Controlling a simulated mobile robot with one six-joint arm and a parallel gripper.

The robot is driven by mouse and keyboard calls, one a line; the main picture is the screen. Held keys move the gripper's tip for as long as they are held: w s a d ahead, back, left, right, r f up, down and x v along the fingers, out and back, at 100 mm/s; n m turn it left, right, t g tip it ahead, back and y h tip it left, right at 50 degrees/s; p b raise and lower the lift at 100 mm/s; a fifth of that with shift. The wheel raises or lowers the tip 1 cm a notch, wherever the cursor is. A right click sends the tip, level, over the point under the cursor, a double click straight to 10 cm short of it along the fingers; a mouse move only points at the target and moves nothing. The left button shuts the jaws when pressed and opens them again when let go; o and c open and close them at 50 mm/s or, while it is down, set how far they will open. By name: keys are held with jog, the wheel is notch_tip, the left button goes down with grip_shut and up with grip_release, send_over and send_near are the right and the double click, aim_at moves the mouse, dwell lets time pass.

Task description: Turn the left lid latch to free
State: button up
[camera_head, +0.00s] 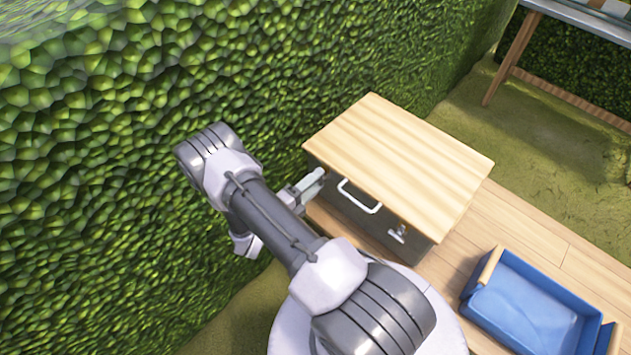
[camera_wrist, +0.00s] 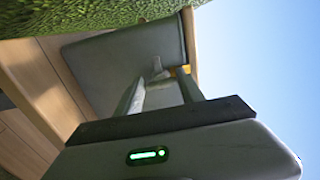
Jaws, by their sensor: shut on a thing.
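A grey chest (camera_head: 338,195) with a pale wooden lid (camera_head: 400,160) stands against the hedge. My gripper (camera_head: 312,184) is at the left end of its front face, where the left lid latch is hidden in the head view. In the wrist view my gripper (camera_wrist: 161,76) has its two fingers around the small grey left latch (camera_wrist: 157,66), shut on it. The latch's exact angle is hard to tell. The right latch (camera_head: 397,234) shows on the front face, clear of my gripper.
A white handle (camera_head: 360,197) sticks out of the chest front between the latches. A blue crate (camera_head: 525,305) with wooden ends lies at the lower right on the plank floor (camera_head: 520,230). A table (camera_head: 560,85) stands at the upper right. The hedge (camera_head: 120,150) is close on the left.

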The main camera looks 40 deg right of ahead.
jog(key=o, duration=1.4)
jog(key=shift+c, duration=0.2)
jog(key=s+a+p, duration=0.1)
jog(key=a+p, duration=0.2)
jog(key=a, duration=1.4)
jog(key=shift+s+a, duration=0.2)
jog(key=shift+s, duration=0.05)
jog(key=shift+r, duration=0.1)
